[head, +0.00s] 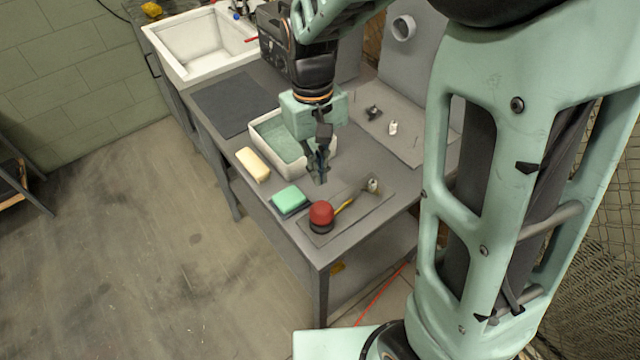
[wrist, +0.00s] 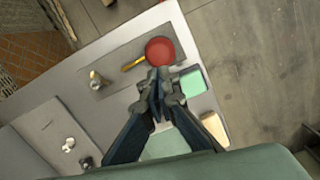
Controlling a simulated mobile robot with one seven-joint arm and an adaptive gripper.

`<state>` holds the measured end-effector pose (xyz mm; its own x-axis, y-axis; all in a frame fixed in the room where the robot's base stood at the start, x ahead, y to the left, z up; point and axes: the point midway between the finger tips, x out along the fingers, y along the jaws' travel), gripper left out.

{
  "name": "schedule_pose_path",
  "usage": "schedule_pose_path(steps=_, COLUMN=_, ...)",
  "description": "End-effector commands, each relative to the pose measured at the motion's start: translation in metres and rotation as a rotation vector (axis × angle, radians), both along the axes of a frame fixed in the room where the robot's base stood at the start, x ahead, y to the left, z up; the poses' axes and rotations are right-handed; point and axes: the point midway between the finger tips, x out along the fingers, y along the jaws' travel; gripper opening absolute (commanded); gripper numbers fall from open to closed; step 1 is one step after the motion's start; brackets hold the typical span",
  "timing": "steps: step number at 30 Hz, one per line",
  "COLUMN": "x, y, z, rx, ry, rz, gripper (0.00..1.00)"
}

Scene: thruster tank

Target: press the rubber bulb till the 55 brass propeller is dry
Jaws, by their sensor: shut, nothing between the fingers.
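The red rubber bulb (head: 321,213) sits on a dark base near the front corner of the table. A yellow tube or nozzle (head: 344,206) reaches from it toward a small upright brass-coloured piece (head: 373,184), possibly the propeller; its number and any wetness are too small to see. In the wrist view the bulb (wrist: 160,51) lies just beyond my fingertips, and the small piece (wrist: 97,79) is to its left. My gripper (head: 320,180) points down, shut and empty, above the table behind the bulb. It also shows in the wrist view (wrist: 158,78).
A green sponge (head: 289,198) on a dark block and a cream block (head: 253,164) lie along the near edge. A white tray of water (head: 262,128) stands behind them. A grey board (head: 412,135) at right holds small parts. A white sink (head: 200,45) is at the back.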

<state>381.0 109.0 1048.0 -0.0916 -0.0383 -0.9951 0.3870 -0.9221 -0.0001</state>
Motion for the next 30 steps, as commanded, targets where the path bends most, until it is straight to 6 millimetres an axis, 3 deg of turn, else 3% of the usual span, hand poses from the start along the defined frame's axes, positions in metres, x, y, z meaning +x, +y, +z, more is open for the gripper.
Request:
schedule_pose_path(steps=15, x=-0.006, y=-0.002, z=-0.062, rx=0.0, ry=0.001, rz=0.001, gripper=0.0)
schedule_pose_path(steps=30, x=-0.006, y=-0.002, z=-0.067, rx=0.0, ry=0.001, rz=0.0, gripper=0.0)
